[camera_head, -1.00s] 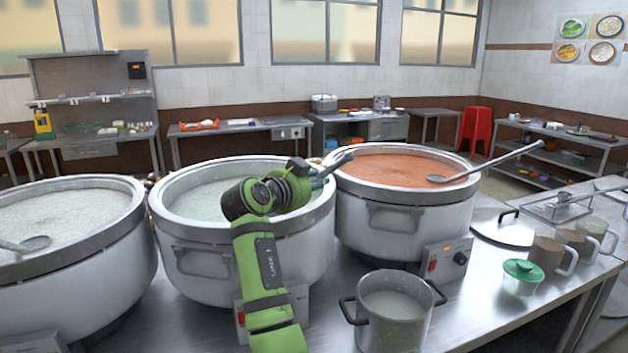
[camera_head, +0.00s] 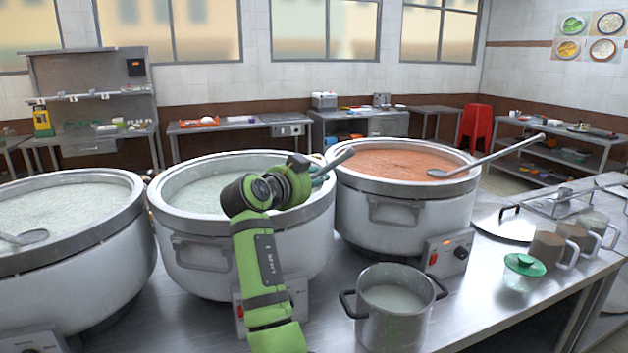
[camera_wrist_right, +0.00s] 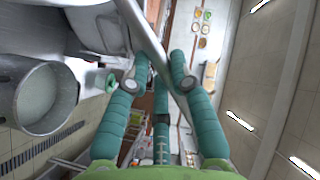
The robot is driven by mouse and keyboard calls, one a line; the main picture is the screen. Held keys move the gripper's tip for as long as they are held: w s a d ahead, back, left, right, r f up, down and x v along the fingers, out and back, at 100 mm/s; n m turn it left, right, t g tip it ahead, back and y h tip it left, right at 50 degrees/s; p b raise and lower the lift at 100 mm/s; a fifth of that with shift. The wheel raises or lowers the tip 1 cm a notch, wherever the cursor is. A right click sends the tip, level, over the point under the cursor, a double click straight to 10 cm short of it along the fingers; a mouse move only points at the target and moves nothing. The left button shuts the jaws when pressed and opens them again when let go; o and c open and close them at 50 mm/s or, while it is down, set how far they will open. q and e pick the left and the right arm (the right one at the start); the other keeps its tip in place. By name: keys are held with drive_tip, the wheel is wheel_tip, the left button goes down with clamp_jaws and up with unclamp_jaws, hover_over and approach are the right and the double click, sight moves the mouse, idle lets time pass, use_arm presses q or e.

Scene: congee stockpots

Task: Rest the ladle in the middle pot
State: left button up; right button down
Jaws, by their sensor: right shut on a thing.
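The middle pot (camera_head: 195,268) is a large steel stockpot of pale congee. My right arm reaches over its front. My right gripper (camera_head: 318,172) is above the pot's right rim, its teal fingers mostly hidden behind my green wrist. It is shut on the grey handle of a ladle (camera_head: 340,158), whose end sticks out to the upper right. In the right wrist view the ladle handle (camera_wrist_right: 153,38) runs slantwise between the teal fingers (camera_wrist_right: 160,68). The ladle's bowl is hidden, so I cannot tell whether it touches the congee. My left gripper is out of view.
A left pot (camera_head: 100,280) of congee and a right pot (camera_head: 400,230) of orange soup flank it closely, each with its own ladle. A small two-handled pot (camera_head: 392,330) stands in front. A green-lidded container (camera_head: 525,265) and mugs (camera_head: 547,252) are at the right.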

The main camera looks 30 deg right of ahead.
drive_tip(key=shift+f+b, duration=0.2)
drive_tip(key=shift+b, duration=0.15)
idle(0.3)
drive_tip(key=c, duration=1.1)
unclamp_jaws()
drive_tip(key=shift+o, duration=0.5)
drive_tip(key=v, duration=1.2)
drive_tip(key=shift+r, duration=0.1)
